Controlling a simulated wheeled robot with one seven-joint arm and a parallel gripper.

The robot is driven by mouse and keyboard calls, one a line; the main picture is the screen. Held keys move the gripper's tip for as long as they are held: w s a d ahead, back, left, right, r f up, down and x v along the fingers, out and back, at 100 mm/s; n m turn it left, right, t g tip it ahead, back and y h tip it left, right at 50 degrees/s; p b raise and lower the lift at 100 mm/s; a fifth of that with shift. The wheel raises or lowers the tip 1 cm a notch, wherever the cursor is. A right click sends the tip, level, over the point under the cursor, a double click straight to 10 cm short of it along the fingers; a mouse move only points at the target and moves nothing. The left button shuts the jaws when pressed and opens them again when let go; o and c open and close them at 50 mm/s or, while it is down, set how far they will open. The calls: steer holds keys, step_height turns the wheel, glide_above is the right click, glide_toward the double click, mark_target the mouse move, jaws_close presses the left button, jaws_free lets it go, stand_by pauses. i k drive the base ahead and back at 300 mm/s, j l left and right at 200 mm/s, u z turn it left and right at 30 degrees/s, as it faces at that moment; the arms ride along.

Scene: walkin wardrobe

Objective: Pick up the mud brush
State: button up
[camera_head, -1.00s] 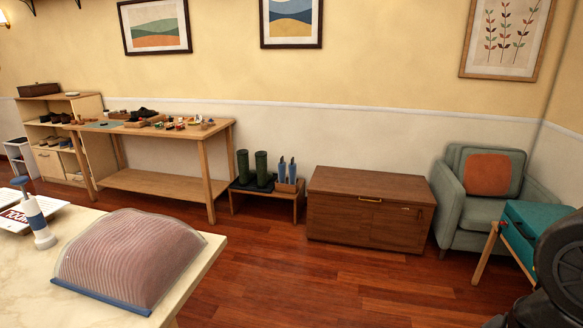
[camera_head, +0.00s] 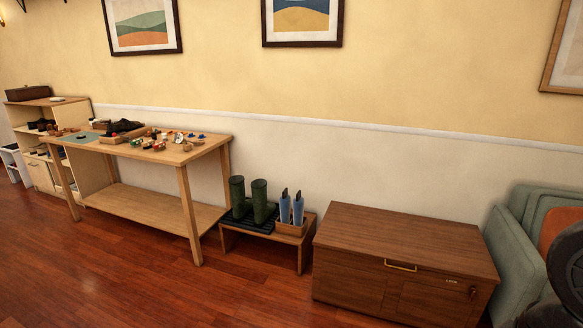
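I cannot pick out the mud brush for certain; the small items are too far off to tell apart. Many small things, some brown, red and blue, lie on the wooden workbench (camera_head: 210,143) at left. Two green boots (camera_head: 260,200) stand upright on a dark tray on a low bench (camera_head: 228,238). Beside them, a small wooden box (camera_head: 291,229) holds two upright blue items (camera_head: 285,208) with dark tips. My gripper is not in view; only a dark part of my arm shows at the right edge.
A brown wooden chest (camera_head: 400,230) with a brass handle stands right of the low bench. A green armchair (camera_head: 510,250) is at the right edge. Shelves (camera_head: 92,175) stand at far left. The red wooden floor (camera_head: 150,285) in front is clear.

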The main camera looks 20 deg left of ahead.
mark_target(136, 143)
steer(key=i+j+u, duration=0.2)
steer(key=i+u, duration=0.65)
steer(key=i, duration=0.15)
steer(key=i+u, duration=0.45)
steer(key=i+l+u, duration=0.45)
steer(key=i+j+u, duration=0.2)
steer(key=i+u, duration=0.25)
steer(key=i, duration=0.6)
steer(key=i+l+u, duration=0.2)
steer(key=i+u, duration=0.3)
steer(key=i, duration=0.55)
steer(key=i+u, duration=0.15)
steer(key=i, duration=3.8)
steer(key=i+z, duration=0.1)
steer(key=i, duration=0.8)
steer(key=i+j+z, duration=0.1)
steer(key=i, duration=0.8)
steer(key=i+l+z, duration=0.15)
steer(key=i+z, duration=0.65)
steer(key=i+j+z, duration=0.1)
steer(key=i+z, duration=0.35)
steer(key=k+j+z, duration=0.2)
steer(key=z, duration=0.25)
steer(key=k+j+z, duration=0.1)
steer(key=k+z, duration=0.2)
steer(key=z, duration=0.15)
